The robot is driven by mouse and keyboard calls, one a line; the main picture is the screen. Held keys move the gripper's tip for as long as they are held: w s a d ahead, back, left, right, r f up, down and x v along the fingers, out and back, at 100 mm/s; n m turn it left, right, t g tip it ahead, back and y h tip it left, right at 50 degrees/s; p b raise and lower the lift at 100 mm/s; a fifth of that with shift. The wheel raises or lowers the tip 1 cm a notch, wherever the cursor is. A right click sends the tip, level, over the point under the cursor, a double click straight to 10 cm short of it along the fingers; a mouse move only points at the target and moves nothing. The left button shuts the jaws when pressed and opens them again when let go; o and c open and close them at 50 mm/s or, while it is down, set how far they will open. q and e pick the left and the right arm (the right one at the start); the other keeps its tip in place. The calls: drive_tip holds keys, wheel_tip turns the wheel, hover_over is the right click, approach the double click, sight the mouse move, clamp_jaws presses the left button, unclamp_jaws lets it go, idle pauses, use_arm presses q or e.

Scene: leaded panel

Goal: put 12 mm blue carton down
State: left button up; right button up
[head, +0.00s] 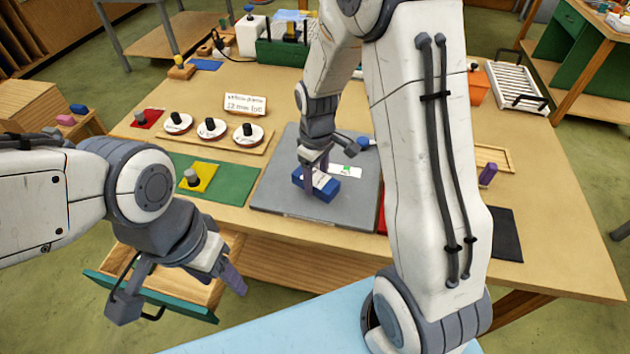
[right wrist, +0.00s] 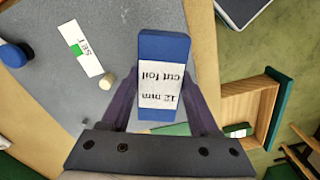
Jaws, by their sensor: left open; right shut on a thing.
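The 12 mm blue carton (head: 322,188) is at the front middle of the grey mat (head: 275,190). In the right wrist view the carton (right wrist: 163,48) has a white label reading "12 mm cut foil". My right gripper (head: 316,172) is shut on it, with a finger on each side. The carton is at or just above the mat; I cannot tell whether it touches. My left gripper (head: 185,290) is open and empty, in front of the table's left front edge, above an open drawer (head: 165,290).
A white "SET" strip (head: 345,171) and a blue-topped knob (head: 364,143) lie behind the carton. A green mat with a yellow square (head: 200,178) is to the left. Several black-knobbed white discs (head: 211,128) stand behind it. The grey mat's left part is clear.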

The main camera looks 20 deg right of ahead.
sight(316, 185)
drive_tip(key=shift+w+d+f, duration=0.15)
drive_tip(key=shift+w+f, duration=0.15)
drive_tip(key=shift+w, duration=0.2)
drive_tip(key=shift+w+d+f, duration=0.15)
drive_tip(key=shift+w+f, duration=0.1)
drive_tip(key=shift+w, duration=0.2)
drive_tip(key=shift+f, duration=0.2)
wheel_tip(316, 185, down, 3)
drive_tip(key=shift+f+p, duration=0.15)
drive_tip(key=shift+p, duration=0.6)
drive_tip(key=shift+f, duration=0.25)
drive_tip(key=shift+f, duration=0.15)
drive_tip(key=o, duration=1.4)
drive_tip(key=shift+o, duration=0.2)
